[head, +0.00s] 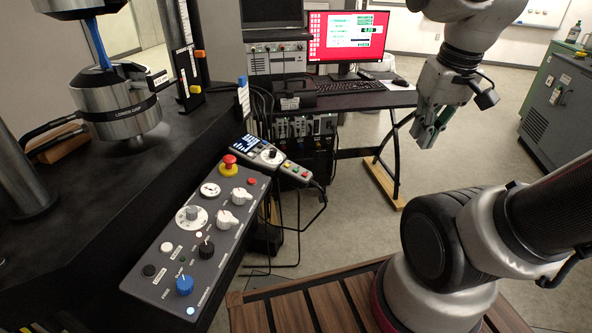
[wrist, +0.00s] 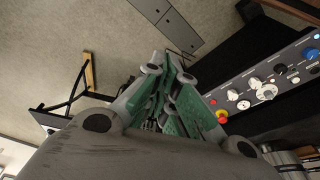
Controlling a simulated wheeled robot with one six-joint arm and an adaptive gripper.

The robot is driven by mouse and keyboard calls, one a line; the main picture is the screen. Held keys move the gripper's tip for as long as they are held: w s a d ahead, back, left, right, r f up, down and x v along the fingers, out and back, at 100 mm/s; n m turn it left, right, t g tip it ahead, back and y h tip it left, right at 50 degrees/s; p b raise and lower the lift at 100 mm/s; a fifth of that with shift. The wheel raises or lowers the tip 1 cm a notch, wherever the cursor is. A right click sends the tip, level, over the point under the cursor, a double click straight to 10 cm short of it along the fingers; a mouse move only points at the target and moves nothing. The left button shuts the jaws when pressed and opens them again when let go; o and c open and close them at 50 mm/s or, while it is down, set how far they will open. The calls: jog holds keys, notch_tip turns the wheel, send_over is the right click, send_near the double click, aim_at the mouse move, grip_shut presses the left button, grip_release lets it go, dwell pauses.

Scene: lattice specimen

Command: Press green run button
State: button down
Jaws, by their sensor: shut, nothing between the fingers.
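The grey control panel (head: 222,215) at the machine's edge carries several knobs and a red mushroom button (head: 229,163). A small dark green spot (head: 183,259) shows low on it; I cannot tell if it is a button or a lamp. Beside the panel lies a handheld pendant (head: 271,156) with a screen, a knob and small coloured buttons (head: 291,167), too small to read. A run label is not legible. My gripper (head: 424,139), with green finger pads, is shut and empty, in the air well to the right of both. The wrist view also shows the panel (wrist: 265,85).
A black desk (head: 350,101) with a red-screened monitor (head: 345,38) and keyboard stands behind. The testing machine's lower grip (head: 120,105) rises at left. A grey-green cabinet (head: 560,110) stands at right. The air between my gripper and the panel looks clear.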

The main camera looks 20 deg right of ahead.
notch_tip(320, 180, down, 4)
jog(key=w+a+m+g+y, duration=0.1)
jog(key=w+m+g, duration=0.1)
jog(key=m+t+y, duration=0.7)
jog(key=m+t, duration=0.2)
jog(key=m, duration=2.6)
send_over(296, 170)
jog(key=d, duration=0.4)
notch_tip(296, 170, down, 13)
jog(key=shift+s+m, duration=0.3)
jog(key=shift+s, duration=0.05)
jog(key=shift+w+a+f, duration=0.2)
jog(key=shift+a+f, duration=0.15)
jog(key=shift+f, duration=1.05)
jog(key=shift+w+a+f, duration=0.15)
jog(key=shift+a+f, duration=0.15)
jog(key=shift+f, duration=1.15)
jog(key=shift+w+a+f, duration=0.2)
jog(key=shift+a+f, duration=0.15)
jog(key=shift+f, duration=1.05)
jog(key=shift+f, duration=0.15)
